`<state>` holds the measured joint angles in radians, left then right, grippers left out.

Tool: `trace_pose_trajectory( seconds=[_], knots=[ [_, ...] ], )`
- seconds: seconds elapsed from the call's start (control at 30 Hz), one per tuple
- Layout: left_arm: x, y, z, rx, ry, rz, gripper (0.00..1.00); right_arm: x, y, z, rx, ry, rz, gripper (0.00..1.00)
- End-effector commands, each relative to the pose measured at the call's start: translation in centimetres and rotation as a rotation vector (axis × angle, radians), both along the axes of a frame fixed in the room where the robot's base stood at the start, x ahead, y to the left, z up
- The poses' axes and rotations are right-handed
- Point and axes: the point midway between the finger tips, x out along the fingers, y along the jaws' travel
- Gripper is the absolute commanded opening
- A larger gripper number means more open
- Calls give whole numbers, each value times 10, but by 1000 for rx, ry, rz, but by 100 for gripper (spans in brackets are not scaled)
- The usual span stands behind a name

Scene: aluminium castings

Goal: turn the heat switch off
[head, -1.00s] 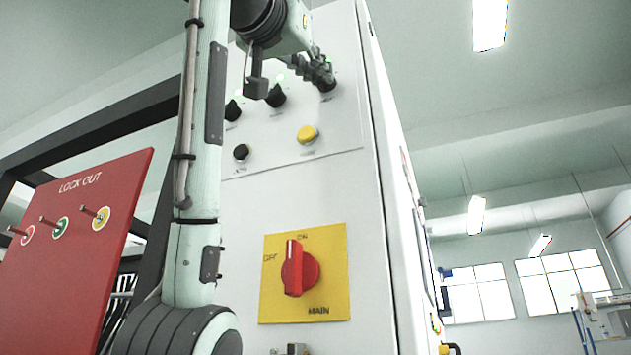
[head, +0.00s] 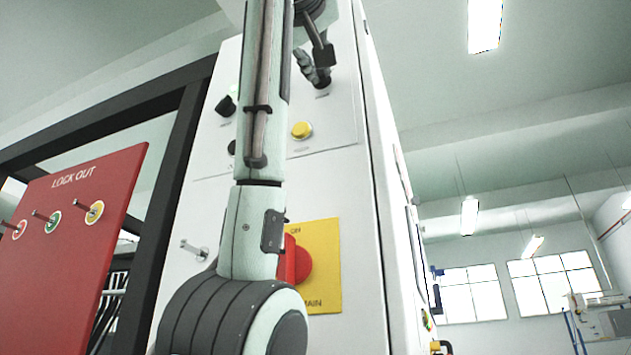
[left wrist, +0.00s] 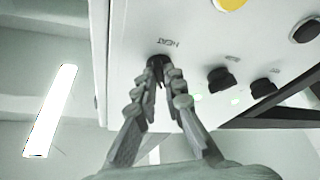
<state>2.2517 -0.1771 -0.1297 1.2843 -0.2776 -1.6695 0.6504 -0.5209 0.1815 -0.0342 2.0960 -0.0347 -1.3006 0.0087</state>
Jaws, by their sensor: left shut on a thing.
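The heat switch (left wrist: 155,66) is a small dark knob on the white panel, with the label HEAT beside it in the left wrist view. My left gripper (left wrist: 160,82) has its two fingers on either side of this knob and is shut on it. In the head view my left gripper (head: 318,76) is at the upper right of the panel, and its fingers mostly hide the switch. My right gripper is in neither view.
Two other black knobs (left wrist: 219,79) (left wrist: 262,88) are on the panel beside the heat switch. Below are a yellow button (head: 301,130) and a red main switch (head: 303,262) on a yellow plate (head: 325,245), partly behind my arm. A red lock-out board (head: 75,235) stands at the left.

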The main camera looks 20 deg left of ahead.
Motion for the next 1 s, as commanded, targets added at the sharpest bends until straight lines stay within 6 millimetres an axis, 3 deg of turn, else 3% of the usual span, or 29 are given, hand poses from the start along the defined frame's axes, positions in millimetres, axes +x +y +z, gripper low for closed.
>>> trace_pose_trajectory(
  seconds=[0.53, 0.57, 0.73, 1.0],
  knots=[
    [0, 0, 2, -28, -3, 0, 0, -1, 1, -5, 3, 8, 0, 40],
    [0, 0, 2, -28, -3, 0, 10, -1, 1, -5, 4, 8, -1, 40],
    [0, 0, 1, -28, -2, 0, 30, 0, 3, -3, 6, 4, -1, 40],
    [0, 0, 1, -27, 0, 0, 30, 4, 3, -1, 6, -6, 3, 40]
  ],
)
